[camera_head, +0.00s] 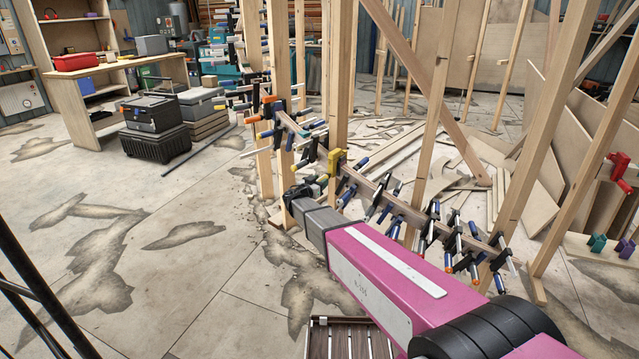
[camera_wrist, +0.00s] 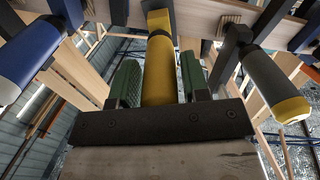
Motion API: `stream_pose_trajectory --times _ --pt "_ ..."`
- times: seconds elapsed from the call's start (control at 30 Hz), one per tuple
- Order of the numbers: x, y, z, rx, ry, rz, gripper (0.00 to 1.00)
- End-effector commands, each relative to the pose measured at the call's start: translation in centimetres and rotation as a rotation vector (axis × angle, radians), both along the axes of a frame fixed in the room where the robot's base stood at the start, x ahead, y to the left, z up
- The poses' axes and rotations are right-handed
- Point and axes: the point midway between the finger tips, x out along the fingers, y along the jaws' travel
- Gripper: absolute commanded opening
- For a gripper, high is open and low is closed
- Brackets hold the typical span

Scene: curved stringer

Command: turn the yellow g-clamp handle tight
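The yellow g-clamp (camera_head: 334,160) sits on the curved wooden stringer (camera_head: 402,208), beside an upright post, in the head view. My gripper (camera_head: 300,193) is at the end of my pink arm, just below and left of this clamp. In the wrist view the yellow handle (camera_wrist: 160,75) stands in the middle, between the green pads of my gripper (camera_wrist: 162,82). The pads lie close along both sides of the handle. I cannot tell whether both pads press on it. The lower end of the handle is hidden behind the dark gripper bar.
Other clamps crowd the stringer on both sides. In the wrist view a blue-handled clamp (camera_wrist: 28,60) is at left and a grey one with a yellow end (camera_wrist: 278,88) at right. Wooden posts (camera_head: 425,120) stand close by. The floor at left is open.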

Motion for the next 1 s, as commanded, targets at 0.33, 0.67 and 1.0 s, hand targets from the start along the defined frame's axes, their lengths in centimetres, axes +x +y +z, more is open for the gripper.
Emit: stream_pose_trajectory --times 0.33,0.67,1.0 --pt "-0.1 0.1 0.0 -0.001 0.0 0.001 0.56" --pt "-4.1 2.5 0.1 -0.002 0.0 0.002 0.56" --pt "-8.4 5.3 0.0 -0.001 0.0 0.0 0.56"
